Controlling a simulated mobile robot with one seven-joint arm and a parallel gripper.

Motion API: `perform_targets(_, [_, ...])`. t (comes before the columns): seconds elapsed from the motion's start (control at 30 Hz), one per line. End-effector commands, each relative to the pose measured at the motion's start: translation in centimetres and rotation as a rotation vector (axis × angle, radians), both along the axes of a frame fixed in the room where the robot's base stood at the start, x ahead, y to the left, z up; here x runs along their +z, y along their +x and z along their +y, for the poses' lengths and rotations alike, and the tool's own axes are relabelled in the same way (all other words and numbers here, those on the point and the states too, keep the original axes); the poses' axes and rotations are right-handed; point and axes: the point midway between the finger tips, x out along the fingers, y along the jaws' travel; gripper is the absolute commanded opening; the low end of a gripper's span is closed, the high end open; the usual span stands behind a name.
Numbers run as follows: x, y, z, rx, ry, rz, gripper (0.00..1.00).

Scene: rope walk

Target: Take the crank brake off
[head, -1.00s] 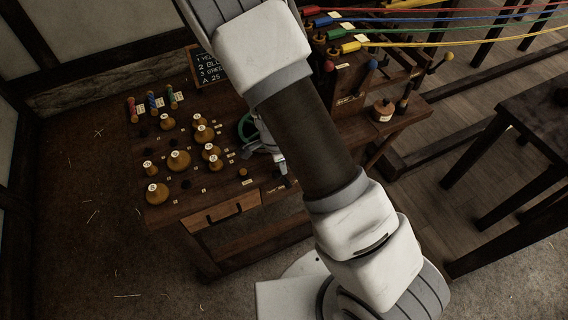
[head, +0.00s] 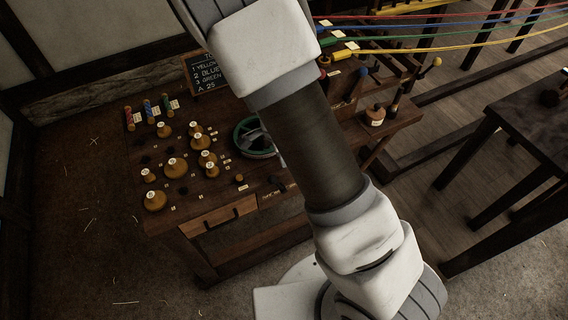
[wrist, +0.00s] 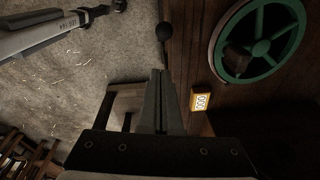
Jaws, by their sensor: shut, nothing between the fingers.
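My gripper (wrist: 161,72) is shut and empty, its two fingers side by side in the wrist view. A black ball knob (wrist: 163,31) on a thin stem lies just beyond the fingertips, with a gap visible between them. I cannot tell for sure whether this knob is the brake lever. The green wheel (wrist: 259,39) is at the upper right of the wrist view; in the head view (head: 240,128) my arm hides its right part. In the head view a dark handle (head: 278,183) sits at the bench's front edge beside a small label.
A yellow counter (wrist: 201,102) reading 000 is right of the fingers. Several wooden knobbed weights (head: 175,168) and three coloured spools (head: 148,108) stand on the bench at left. Coloured ropes (head: 440,27) stretch away at upper right. A dark table (head: 535,110) stands at right.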

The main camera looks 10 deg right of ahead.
Motion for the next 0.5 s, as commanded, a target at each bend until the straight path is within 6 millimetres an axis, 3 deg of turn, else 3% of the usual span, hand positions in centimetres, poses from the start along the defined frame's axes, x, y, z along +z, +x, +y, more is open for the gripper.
perform_targets(0.2, [3.7, -0.5, 1.2, 0.000, 0.000, -0.003, 0.00])
perform_targets(0.5, [5.1, -0.8, 1.6, -0.002, -0.001, -0.001, 0.00])
